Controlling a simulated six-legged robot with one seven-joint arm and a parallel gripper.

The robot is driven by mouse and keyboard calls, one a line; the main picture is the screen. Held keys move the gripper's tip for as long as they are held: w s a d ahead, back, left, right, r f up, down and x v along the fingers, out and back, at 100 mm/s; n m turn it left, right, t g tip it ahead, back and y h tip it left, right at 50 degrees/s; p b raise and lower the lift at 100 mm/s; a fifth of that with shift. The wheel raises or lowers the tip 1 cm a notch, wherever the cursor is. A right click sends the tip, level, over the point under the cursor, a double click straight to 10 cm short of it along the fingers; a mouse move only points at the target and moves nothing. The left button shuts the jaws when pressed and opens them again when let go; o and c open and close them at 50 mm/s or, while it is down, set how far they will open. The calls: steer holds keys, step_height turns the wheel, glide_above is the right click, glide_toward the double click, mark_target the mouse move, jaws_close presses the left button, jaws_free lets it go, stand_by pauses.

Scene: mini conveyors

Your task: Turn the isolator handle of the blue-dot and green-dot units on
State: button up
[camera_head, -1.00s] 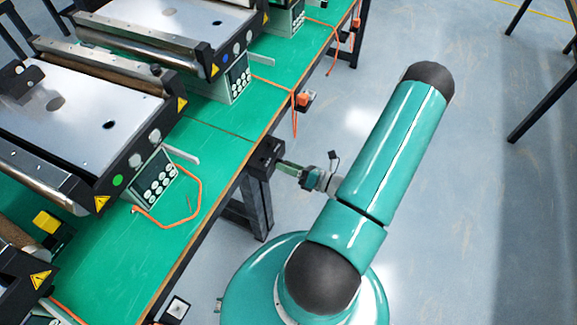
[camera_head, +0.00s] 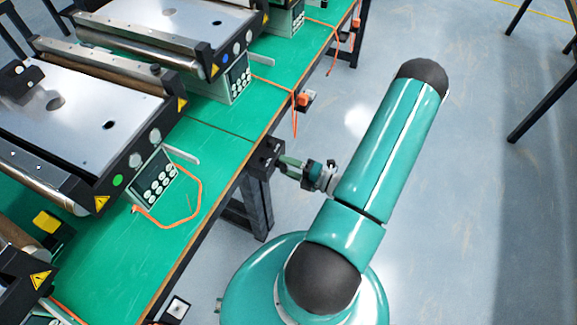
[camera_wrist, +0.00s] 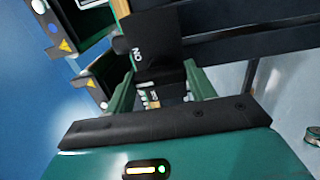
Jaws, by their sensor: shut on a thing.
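The green-dot unit (camera_head: 85,115) is a conveyor at the left of the head view, with its green dot (camera_head: 117,181) on the front edge. The blue-dot unit (camera_head: 170,35) stands behind it, with its blue dot (camera_head: 214,70). A black isolator box (camera_head: 264,156) sits at the table edge. The box also shows in the wrist view (camera_wrist: 155,38), with "ON" lettering. My gripper (camera_head: 283,164) is at the box, shut on the isolator handle. Its two green fingers (camera_wrist: 160,82) straddle the handle, which is mostly hidden between them. I cannot tell the handle's angle or which unit this box serves.
The green table (camera_head: 215,160) carries button panels (camera_head: 158,185) and an orange cable (camera_head: 200,200). Another small box with an orange part (camera_head: 303,99) is farther along the edge. A black table leg (camera_head: 255,205) stands below the box.

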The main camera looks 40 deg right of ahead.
stand_by(0.3)
steer(key=o, duration=1)
steer(key=shift+s, duration=0.15)
steer(key=v, duration=1.3)
steer(key=shift+s, duration=0.3)
steer(key=shift+r, duration=0.1)
